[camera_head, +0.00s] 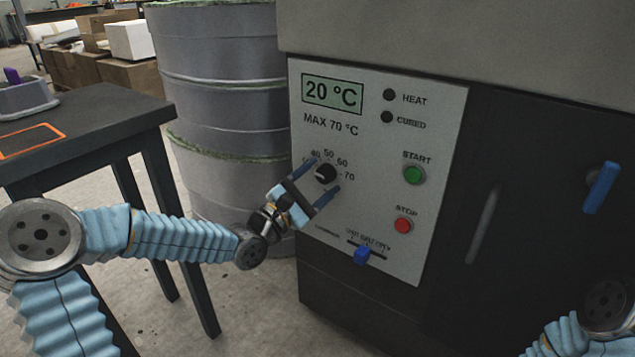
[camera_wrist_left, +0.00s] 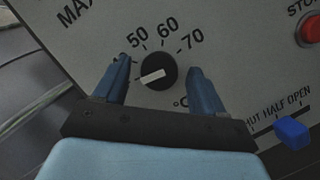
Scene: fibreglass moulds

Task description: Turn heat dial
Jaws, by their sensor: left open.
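The heat dial (camera_head: 326,174) is a round black knob with a pale pointer line, on the white control panel (camera_head: 345,79). Its scale shows numbers up to 70, and the display (camera_head: 333,94) reads 20 °C. My left gripper (camera_head: 322,184) is open in front of the panel, its two blue fingers on either side of the dial. In the left wrist view the dial (camera_wrist_left: 158,72) sits between the fingertips (camera_wrist_left: 163,80), with a gap on both sides. The pointer there slants toward the lower left. My right gripper is out of view; only part of my right arm shows.
The panel also carries a green start button (camera_head: 414,174), a red stop button (camera_head: 403,225) and a blue slider (camera_head: 362,255) below the dial. A blue door handle (camera_head: 601,187) is at right. Grey drums (camera_head: 222,100) and a dark table (camera_head: 90,130) stand at left.

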